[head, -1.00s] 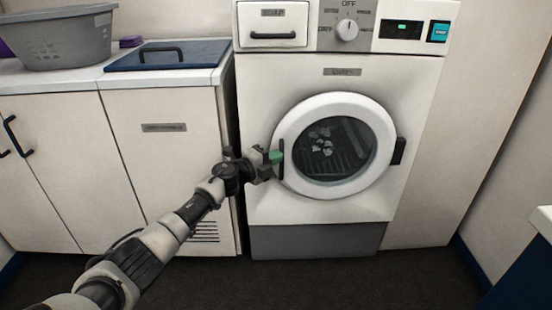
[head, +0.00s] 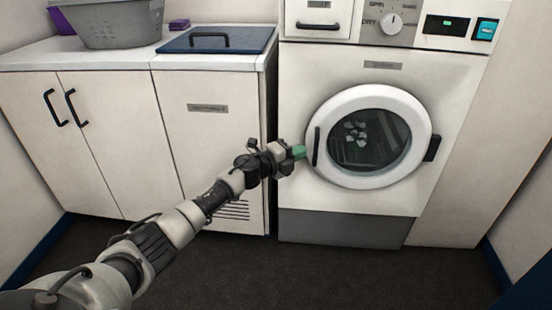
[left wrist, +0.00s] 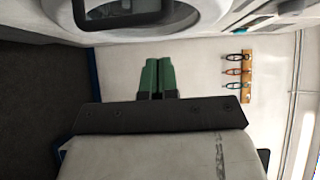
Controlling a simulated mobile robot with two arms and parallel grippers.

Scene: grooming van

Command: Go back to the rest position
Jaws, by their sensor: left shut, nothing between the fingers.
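My left gripper (head: 299,152) reaches in from the lower left in the head view. Its green fingertips are beside the left rim of the washing machine's round door (head: 318,118), near the black door handle (head: 316,146). In the left wrist view the green fingers (left wrist: 157,76) are together with nothing between them. The white washing machine (head: 292,90) stands at centre right with its door closed. Light scraps show behind the door glass (head: 375,150). My right gripper is not in view.
A white cabinet (head: 115,110) with a blue lid (head: 215,44) and a grey basket (head: 110,25) stands left of the machine. The dark floor (head: 230,270) in front is clear. In the left wrist view, a wall rack (left wrist: 246,75) holds several coloured loops.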

